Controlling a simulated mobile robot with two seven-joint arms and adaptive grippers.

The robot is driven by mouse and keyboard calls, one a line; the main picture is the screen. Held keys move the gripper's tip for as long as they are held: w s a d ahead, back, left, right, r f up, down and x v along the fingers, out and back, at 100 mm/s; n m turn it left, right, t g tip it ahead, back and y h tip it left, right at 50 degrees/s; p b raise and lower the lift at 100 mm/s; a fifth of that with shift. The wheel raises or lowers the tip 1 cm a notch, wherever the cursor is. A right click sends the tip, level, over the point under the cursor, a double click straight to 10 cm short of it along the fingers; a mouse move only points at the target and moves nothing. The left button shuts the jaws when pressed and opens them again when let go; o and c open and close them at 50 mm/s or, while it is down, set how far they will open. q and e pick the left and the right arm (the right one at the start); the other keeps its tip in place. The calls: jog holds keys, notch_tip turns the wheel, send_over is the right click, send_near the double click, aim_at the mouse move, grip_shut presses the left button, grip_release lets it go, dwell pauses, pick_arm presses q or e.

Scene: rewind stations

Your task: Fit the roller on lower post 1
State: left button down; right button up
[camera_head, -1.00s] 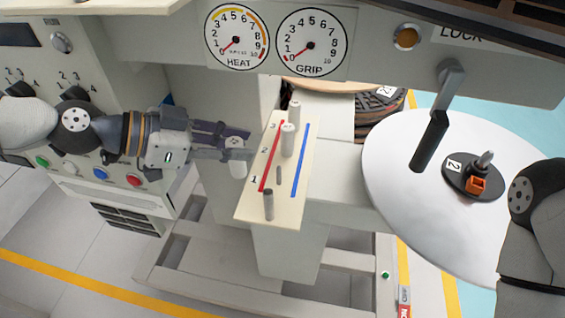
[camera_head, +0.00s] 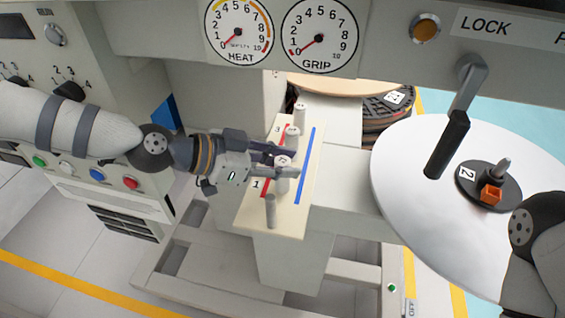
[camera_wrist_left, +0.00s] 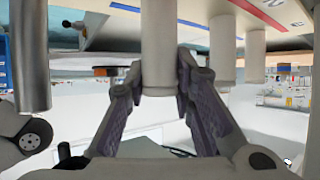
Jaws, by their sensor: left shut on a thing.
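My left gripper (camera_head: 284,162) is shut on a pale cylindrical roller (camera_head: 281,185). It holds the roller upright over the cream board (camera_head: 299,213), close to the mark 1. In the left wrist view the roller (camera_wrist_left: 158,45) stands between the two fingers (camera_wrist_left: 158,88), its free end showing and its other end out of frame. I cannot tell whether it is on a post. A bare grey metal post (camera_head: 271,211) stands at the board's near end, apart from the roller. My right gripper is not in view; only part of my right arm shows.
Two more pale rollers, one (camera_head: 292,137) nearer and one (camera_head: 300,114) farther, stand beyond the held roller. A red line and a blue line (camera_head: 305,166) run along the board. A large pale disc (camera_head: 405,205) and a black-handled lever (camera_head: 447,143) are at the right.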

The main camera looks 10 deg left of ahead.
pick_arm(q)
jog(key=shift+f, duration=0.25)
jog(key=c, duration=1.4)
grip_release()
jog(key=shift+r, duration=0.1)
jog(key=shift+o, duration=0.2)
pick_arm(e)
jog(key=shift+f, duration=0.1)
pick_arm(q)
jog(key=shift+r, duration=0.1)
jog(key=shift+s+a+r, duration=0.1)
jog(key=shift+a+r, duration=0.1)
jog(key=shift+r, duration=0.1)
jog(key=p+v, duration=0.2)
jog(key=v, duration=0.9)
jog(key=shift+s+a, duration=0.2)
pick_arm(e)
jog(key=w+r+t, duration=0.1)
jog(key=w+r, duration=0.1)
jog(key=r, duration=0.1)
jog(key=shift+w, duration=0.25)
